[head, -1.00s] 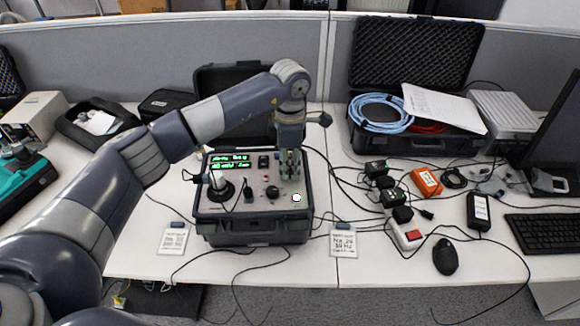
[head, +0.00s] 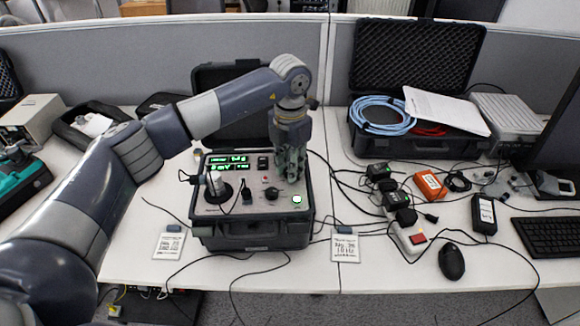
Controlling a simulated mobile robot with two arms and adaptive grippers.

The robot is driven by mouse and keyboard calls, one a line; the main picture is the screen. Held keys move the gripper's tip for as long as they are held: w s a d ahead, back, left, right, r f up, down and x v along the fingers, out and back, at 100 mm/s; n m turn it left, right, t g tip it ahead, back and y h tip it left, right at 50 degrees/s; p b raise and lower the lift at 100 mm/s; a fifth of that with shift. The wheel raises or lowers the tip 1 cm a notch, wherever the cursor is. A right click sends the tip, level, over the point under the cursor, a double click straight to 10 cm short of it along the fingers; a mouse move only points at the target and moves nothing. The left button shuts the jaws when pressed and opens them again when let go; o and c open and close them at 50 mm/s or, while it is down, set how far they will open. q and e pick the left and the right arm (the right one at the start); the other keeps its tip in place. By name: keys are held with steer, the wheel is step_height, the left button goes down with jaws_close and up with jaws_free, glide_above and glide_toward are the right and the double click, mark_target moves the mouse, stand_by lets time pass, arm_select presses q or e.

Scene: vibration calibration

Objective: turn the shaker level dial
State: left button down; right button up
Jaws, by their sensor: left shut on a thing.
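The shaker unit (head: 254,232) is a dark open case with a grey panel on the table. A green-lit display (head: 228,163) sits at the panel's upper left. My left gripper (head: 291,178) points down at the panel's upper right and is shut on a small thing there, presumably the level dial. The fingers hide it, so I cannot make out its shape or marks. A black knob (head: 271,192) stands uncovered left of and below the fingers. A round shaker mount (head: 218,190) is at the panel's left. My right gripper is not in view.
A power strip (head: 409,238), black adapters, an orange box (head: 430,186) and a mouse (head: 451,262) lie to the right. The unit's open lid stands behind my arm.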

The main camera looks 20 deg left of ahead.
arm_select(q)
steer(key=shift+r+n, duration=0.1)
steer(key=shift+n, duration=0.3)
steer(key=c, duration=1.3)
jaws_free()
steer(key=shift+c, duration=0.2)
step_height(320, 180, up, 12)
